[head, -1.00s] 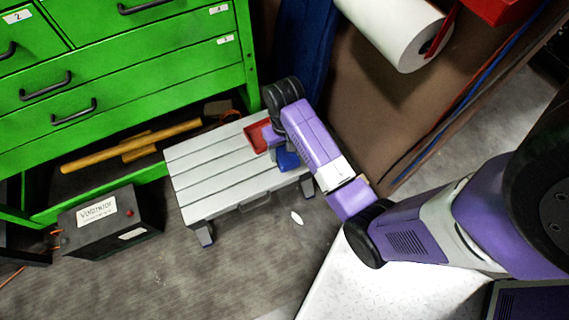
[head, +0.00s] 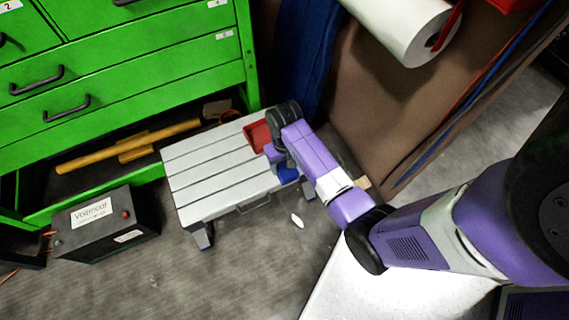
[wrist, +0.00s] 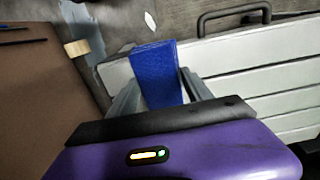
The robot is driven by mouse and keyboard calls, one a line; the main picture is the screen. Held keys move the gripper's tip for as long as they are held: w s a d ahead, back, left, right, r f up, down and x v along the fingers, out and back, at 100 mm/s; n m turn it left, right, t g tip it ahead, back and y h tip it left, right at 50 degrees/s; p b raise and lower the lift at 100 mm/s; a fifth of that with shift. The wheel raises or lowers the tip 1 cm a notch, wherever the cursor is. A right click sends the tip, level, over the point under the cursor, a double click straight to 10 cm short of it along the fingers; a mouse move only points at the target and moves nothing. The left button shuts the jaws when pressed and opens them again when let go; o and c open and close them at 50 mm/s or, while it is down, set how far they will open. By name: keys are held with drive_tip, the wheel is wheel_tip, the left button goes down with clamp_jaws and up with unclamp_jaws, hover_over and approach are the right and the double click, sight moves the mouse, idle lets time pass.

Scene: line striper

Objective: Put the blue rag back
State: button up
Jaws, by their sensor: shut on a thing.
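The blue rag (head: 289,175) shows in the head view at the right end of the grey slatted bench (head: 215,165), just below my gripper (head: 283,165). In the wrist view the blue rag (wrist: 157,73) stands between the two grey fingers of my gripper (wrist: 160,92), which is shut on it. The rag looks like a folded block there, with the bench's slats behind and to the right. I cannot tell whether the rag touches the bench top. A red tray (head: 257,136) sits on the bench's far right corner, beside my gripper and partly hidden by my arm.
A green drawer cabinet (head: 130,75) stands behind the bench, with a yellow-handled tool (head: 130,147) in its low bay. A black battery box (head: 105,228) is on the floor at left. A brown panel (head: 385,110) and a white paper roll (head: 405,30) are at right.

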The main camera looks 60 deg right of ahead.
drive_tip(key=shift+f, duration=0.1)
drive_tip(key=o, duration=1.3)
